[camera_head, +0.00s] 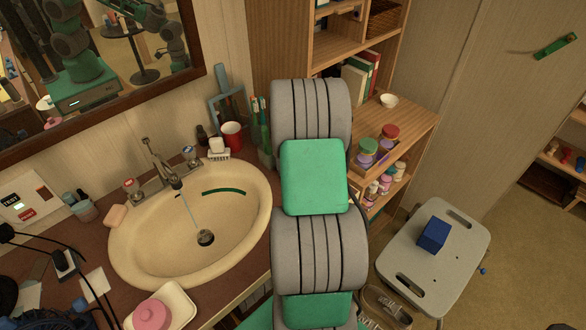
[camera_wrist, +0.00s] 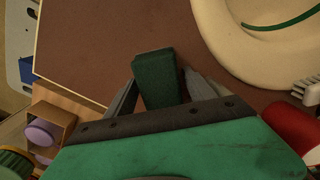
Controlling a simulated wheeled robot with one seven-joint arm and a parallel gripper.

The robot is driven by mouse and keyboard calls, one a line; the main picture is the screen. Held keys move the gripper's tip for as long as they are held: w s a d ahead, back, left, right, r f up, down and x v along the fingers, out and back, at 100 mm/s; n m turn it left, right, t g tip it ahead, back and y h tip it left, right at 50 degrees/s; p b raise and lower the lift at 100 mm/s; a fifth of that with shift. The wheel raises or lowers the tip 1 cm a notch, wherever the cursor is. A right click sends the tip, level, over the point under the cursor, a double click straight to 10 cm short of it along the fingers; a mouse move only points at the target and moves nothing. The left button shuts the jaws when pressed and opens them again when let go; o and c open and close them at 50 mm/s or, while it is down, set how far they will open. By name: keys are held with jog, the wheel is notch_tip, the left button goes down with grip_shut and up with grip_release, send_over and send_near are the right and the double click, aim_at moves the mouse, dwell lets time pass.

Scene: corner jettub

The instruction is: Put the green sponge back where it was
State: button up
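A dark green sponge (camera_wrist: 155,78) is between the two fingers of my gripper (camera_wrist: 162,95) in the wrist view. The fingers lie close against both its sides, and it points out past them over the brown countertop (camera_wrist: 110,40). I cannot tell whether the sponge touches the countertop. In the head view my own arm hides the gripper and the sponge. The cream sink (camera_head: 135,262) is left of my arm; its edge also shows at the upper right of the wrist view (camera_wrist: 225,50).
A red cup (camera_head: 232,135) stands behind the sink, near my arm. A wooden shelf (camera_head: 415,125) with jars is to the right. A grey stool (camera_head: 455,265) bears a blue block (camera_head: 433,233). A dish (camera_head: 178,300) holds a pink round thing (camera_head: 150,315).

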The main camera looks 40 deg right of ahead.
jog(key=shift+o, duration=0.7)
jog(key=shift+r, duration=0.15)
jog(key=shift+r, duration=0.25)
notch_tip(320, 180, up, 12)
jog(key=b, duration=0.1)
jog(key=a+r+n+t, duration=0.1)
jog(key=a+r+n, duration=0.1)
jog(key=a, duration=0.8)
jog(key=a+r+n+t, duration=0.1)
jog(key=a+r+n, duration=0.15)
jog(key=a, duration=0.65)
jog(key=s+a+f+n, duration=0.1)
jog(key=s+a+n, duration=0.1)
jog(key=s+a, duration=0.2)
jog(key=s+a+f+n+t, duration=0.1)
jog(key=s+a+f+n, duration=0.1)
jog(key=s+a, duration=0.3)
jog(key=a, duration=0.4)
jog(key=shift+s+n, duration=0.15)
jog(key=shift+n, duration=0.2)
jog(key=shift+f, duration=0.1)
